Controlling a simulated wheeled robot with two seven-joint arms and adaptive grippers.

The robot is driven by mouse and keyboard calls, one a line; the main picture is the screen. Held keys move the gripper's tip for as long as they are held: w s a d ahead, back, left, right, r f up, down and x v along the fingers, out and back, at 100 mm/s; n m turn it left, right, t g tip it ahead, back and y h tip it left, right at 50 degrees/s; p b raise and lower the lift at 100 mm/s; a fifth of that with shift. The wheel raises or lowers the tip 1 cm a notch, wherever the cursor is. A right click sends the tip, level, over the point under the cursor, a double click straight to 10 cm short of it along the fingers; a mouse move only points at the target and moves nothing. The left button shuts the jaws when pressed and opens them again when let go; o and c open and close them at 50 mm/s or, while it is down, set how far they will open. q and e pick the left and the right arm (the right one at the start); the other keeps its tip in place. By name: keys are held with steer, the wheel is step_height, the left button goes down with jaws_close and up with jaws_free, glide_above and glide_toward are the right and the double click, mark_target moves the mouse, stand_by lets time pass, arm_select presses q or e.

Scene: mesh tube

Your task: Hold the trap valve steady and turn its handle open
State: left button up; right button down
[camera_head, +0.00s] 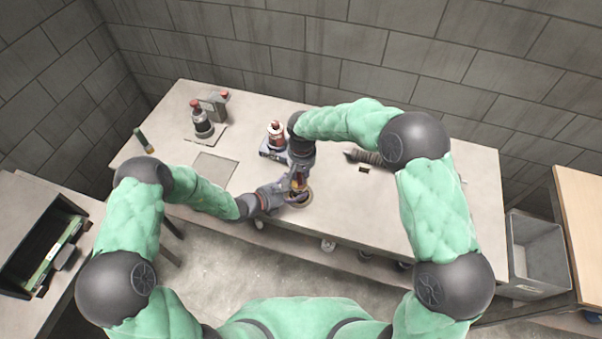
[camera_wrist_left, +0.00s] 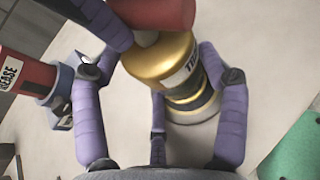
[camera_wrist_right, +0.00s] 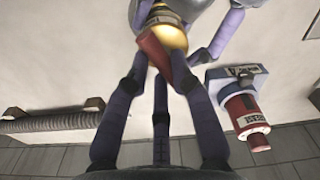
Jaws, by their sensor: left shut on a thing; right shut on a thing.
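The trap valve (camera_wrist_left: 165,62) has a brass body with a partly visible label and stands on a round base at the table's front edge; in the head view it is a small brass spot (camera_head: 299,183) between the grippers. Its red handle (camera_wrist_left: 155,12) is on top. My left gripper (camera_wrist_left: 158,75) is shut around the brass body from the side. My right gripper (camera_wrist_right: 158,75) is shut on the red handle (camera_wrist_right: 152,52), coming from above. The fingers hide parts of the valve and handle, so the handle's exact angle is hard to tell.
A red grease container (camera_wrist_right: 242,118) in a blue-grey holder stands close behind the valve. A ribbed hose (camera_head: 370,157) lies to the right. Another red-topped container (camera_head: 203,125) and a green cylinder (camera_head: 144,140) are at left. A grey bin (camera_head: 537,252) stands right of the table.

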steer(key=c, duration=1)
jaws_free()
steer(key=shift+c, duration=0.2)
step_height(320, 180, up, 12)
steer(key=shift+s, duration=0.2)
steer(key=shift+d, duration=0.1)
arm_select(q)
steer(key=o, duration=1.3)
steer(key=shift+o, duration=0.2)
steer(key=shift+a, duration=0.1)
